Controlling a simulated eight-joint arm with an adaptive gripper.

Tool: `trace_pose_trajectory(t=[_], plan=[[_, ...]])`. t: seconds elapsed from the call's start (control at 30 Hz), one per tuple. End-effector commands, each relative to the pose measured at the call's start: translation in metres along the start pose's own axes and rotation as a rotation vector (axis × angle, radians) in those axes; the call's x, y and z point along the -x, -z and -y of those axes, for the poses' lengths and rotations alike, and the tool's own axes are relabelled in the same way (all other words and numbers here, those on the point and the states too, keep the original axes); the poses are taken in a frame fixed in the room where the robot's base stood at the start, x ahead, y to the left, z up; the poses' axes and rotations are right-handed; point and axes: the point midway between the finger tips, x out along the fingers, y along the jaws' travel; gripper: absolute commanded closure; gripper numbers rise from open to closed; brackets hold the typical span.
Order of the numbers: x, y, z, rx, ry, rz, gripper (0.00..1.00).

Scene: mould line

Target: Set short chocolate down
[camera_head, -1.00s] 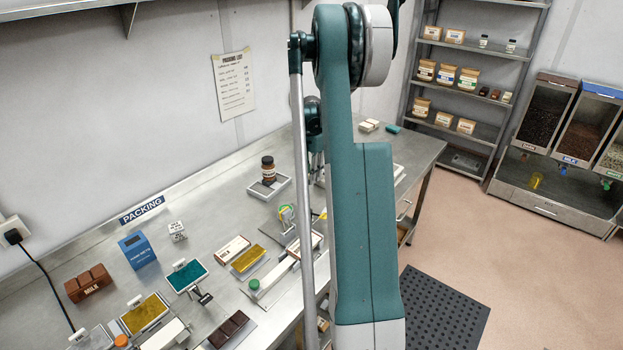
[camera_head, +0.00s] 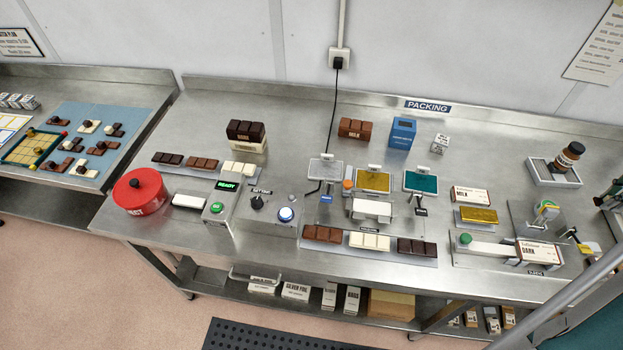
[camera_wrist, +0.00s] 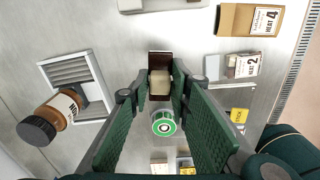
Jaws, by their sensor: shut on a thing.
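In the wrist view, my gripper (camera_wrist: 160,90) has its green-padded fingers closed in on a small dark-brown and cream piece (camera_wrist: 160,60). It looks like the short chocolate, but its full shape is hidden between the fingers. A round green-and-white top (camera_wrist: 163,123) shows between the fingers, lower in that view. In the head view, part of my gripper (camera_head: 608,196) shows at the right edge, right of the brown jar (camera_head: 568,156). The held piece cannot be made out there.
The jar leans on a grey tray (camera_head: 540,180); the tray also shows in the wrist view (camera_wrist: 92,62). Labelled boxes (camera_wrist: 245,20) stand at the upper right of the wrist view.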

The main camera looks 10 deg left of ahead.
Motion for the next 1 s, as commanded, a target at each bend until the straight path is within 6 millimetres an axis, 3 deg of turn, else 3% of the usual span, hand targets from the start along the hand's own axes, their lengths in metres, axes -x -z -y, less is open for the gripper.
trace_pose_trajectory(t=[0.17, 0.37, 1.0], plan=[[0.000, 0.015, -0.009, 0.019, 0.000, 0.000, 0.94], [0.001, 0.051, -0.030, 0.062, 0.000, 0.000, 0.94], [0.002, 0.229, -0.102, 0.266, 0.000, 0.000, 0.94]])
